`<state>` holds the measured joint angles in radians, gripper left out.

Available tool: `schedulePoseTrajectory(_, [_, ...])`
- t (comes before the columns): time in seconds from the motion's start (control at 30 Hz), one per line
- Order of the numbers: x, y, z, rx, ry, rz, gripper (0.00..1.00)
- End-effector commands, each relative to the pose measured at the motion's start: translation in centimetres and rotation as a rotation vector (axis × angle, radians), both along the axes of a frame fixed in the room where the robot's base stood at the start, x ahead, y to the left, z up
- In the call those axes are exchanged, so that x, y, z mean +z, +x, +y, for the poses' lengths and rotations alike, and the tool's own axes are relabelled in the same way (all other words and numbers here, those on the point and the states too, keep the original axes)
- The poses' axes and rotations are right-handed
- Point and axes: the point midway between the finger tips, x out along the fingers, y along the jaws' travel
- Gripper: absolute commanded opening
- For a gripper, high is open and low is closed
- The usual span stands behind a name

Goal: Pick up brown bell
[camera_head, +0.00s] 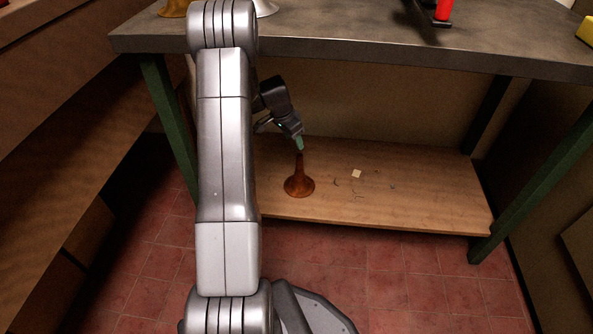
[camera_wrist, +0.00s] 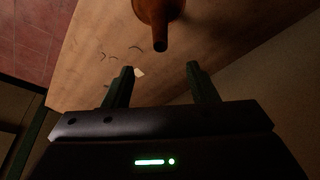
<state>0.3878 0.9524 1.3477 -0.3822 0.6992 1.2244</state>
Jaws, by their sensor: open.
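The brown bell (camera_head: 299,182) stands upright on the wooden lower shelf of the workbench, wide end down and narrow stem up. My gripper (camera_head: 299,143) is close to the top of the stem in the head view. In the wrist view my gripper (camera_wrist: 159,72) is open, with its two dark green fingers apart and nothing between them. The brown bell also shows in the wrist view (camera_wrist: 160,18), with its stem end pointing toward the gap, just beyond the fingertips.
The lower shelf (camera_head: 420,205) has free room to the right of the bell, with a small pale square (camera_head: 356,174) and several thin dark bits. The metal bench top (camera_head: 400,50) overhangs above. Green legs (camera_head: 170,125) stand at the sides.

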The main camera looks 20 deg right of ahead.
Motion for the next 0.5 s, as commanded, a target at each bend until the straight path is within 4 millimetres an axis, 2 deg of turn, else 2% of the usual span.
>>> schedulePoseTrajectory(0.03, [-1.3,0.0,-0.3,-0.001,0.001,0.002,0.53])
schedulePoseTrajectory(0.2, [-4.8,0.2,-1.3,-0.002,0.002,0.002,0.53])
schedulePoseTrajectory(0.33, [-6.6,0.4,-1.9,0.0,0.001,0.001,0.53])
schedulePoseTrajectory(0.5, [-7.4,0.5,-2.2,0.0,0.0,0.0,0.53])
